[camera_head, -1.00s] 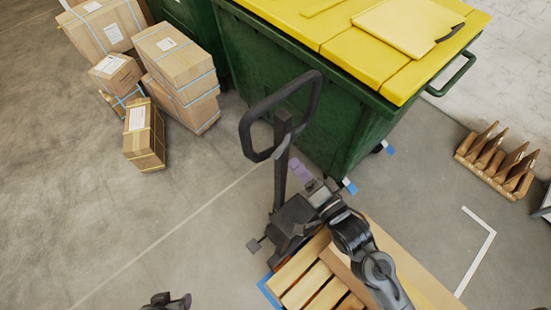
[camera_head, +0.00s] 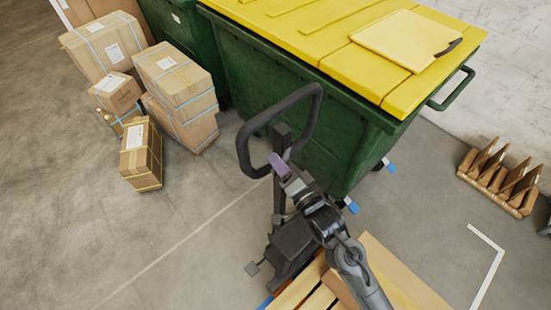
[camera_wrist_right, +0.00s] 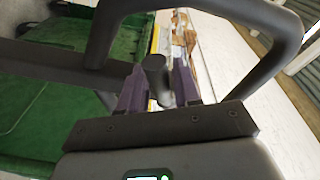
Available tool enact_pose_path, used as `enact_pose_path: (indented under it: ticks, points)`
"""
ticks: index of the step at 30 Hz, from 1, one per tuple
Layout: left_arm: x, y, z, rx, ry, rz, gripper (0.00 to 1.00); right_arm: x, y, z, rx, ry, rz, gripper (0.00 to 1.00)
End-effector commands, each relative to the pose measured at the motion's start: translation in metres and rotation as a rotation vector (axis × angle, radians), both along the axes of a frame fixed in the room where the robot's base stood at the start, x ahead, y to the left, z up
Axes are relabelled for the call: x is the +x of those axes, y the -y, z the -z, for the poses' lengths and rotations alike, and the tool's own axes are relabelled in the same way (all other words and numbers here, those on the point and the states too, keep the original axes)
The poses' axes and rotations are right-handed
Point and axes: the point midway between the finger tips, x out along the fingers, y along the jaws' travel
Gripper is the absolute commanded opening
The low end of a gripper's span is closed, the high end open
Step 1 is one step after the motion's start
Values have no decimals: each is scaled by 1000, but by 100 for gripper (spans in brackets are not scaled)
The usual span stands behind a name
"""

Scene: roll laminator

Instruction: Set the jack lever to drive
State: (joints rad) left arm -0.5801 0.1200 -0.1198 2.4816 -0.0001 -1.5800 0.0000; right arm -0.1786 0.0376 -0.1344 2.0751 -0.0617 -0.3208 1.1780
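The pallet jack's dark handle loop (camera_head: 242,150) stands upright beside the green bin, with its mast (camera_head: 279,205) below. My right gripper (camera_head: 278,165) is at the lower part of the loop, its purple fingers showing against the handle. In the right wrist view, a dark rounded lever (camera_wrist_right: 157,75) stands between the two purple fingertips of my right gripper (camera_wrist_right: 160,85). The fingers are spread on either side of it; whether they touch it is hard to tell. The handle loop (camera_wrist_right: 265,30) arches around them. My left gripper is out of view.
A green bin (camera_head: 275,85) with a yellow lid (camera_head: 300,25) stands right behind the handle. Cardboard boxes (camera_head: 178,75) are stacked at the left. A wooden pallet (camera_head: 300,290) is at the bottom. A wooden rack (camera_head: 500,180) stands at the right.

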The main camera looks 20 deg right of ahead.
Motion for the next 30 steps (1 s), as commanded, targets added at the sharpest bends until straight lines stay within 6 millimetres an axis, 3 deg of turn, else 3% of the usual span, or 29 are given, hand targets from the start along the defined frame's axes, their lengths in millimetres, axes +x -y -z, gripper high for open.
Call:
enact_pose_path:
  ticks: [6,17,23,30]
  points:
    - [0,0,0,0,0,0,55,17,-4,0,0,0,0,33]
    - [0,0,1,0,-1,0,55,20,-4,0,0,0,0,33]
    - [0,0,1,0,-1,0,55,20,-4,0,0,0,0,2]
    - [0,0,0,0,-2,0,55,20,-4,0,0,0,0,0]
